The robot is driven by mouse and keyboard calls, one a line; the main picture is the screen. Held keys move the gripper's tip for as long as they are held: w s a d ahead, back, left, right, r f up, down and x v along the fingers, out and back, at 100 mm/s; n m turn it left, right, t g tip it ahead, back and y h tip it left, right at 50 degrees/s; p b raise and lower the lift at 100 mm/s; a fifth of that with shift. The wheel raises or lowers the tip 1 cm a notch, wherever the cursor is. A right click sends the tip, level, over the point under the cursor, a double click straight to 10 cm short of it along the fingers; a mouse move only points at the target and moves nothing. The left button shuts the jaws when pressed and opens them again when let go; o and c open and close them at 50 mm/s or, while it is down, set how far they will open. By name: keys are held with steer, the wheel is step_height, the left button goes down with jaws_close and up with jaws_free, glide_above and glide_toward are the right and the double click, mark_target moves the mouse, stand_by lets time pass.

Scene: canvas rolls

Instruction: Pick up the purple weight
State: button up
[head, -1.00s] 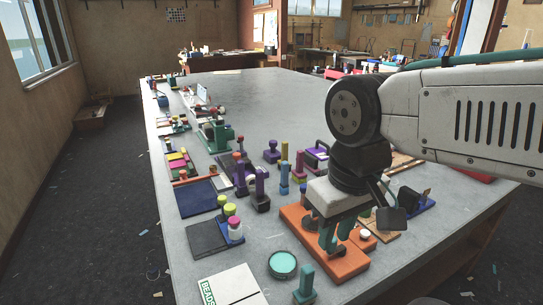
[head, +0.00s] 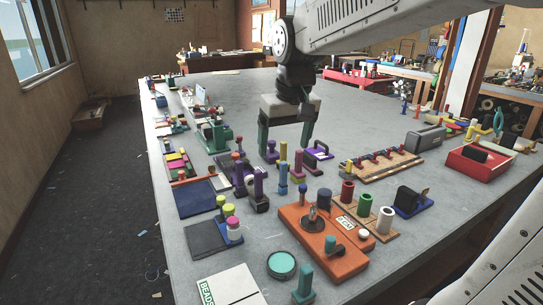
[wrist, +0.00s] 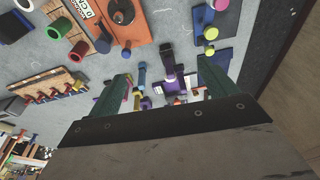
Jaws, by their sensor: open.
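Several purple pieces stand on the grey table, and I cannot tell for sure which is the purple weight. One upright purple piece (head: 259,188) with a ringed base stands left of the orange board. A small knobbed purple piece (head: 271,152) is farther back, close to my gripper's left finger. My gripper (head: 285,147) is open, empty and pointing down above the table. In the wrist view, a purple piece (wrist: 176,84) shows between the two green fingers (wrist: 165,84), its lower part partly hidden.
Blue and yellow posts (head: 283,178) stand close beside the purple pieces. An orange board (head: 335,262) is in front, with red, green and white cups (head: 365,205) to its right. A dark blue tray (head: 196,199) lies left.

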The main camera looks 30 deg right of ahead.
steer(key=w+d+f, duration=0.1)
steer(key=w+d, duration=0.1)
steer(key=w, duration=0.5)
steer(key=w+d+f, duration=0.1)
steer(key=w+d, duration=0.1)
steer(key=w, duration=0.6)
steer(key=m+t, duration=0.1)
steer(key=t, duration=0.1)
glide_above(271, 150)
steer(key=shift+h, duration=0.3)
steer(key=f, duration=1)
steer(key=s+f, duration=0.1)
steer(key=f, duration=0.4)
steer(key=shift+a+f, duration=0.1)
steer(key=shift+f, duration=0.05)
steer(key=x, duration=0.7)
steer(key=shift+d+f, duration=0.25)
steer(key=shift+f, duration=0.1)
steer(key=shift+r, duration=0.1)
steer(key=c, duration=1.1)
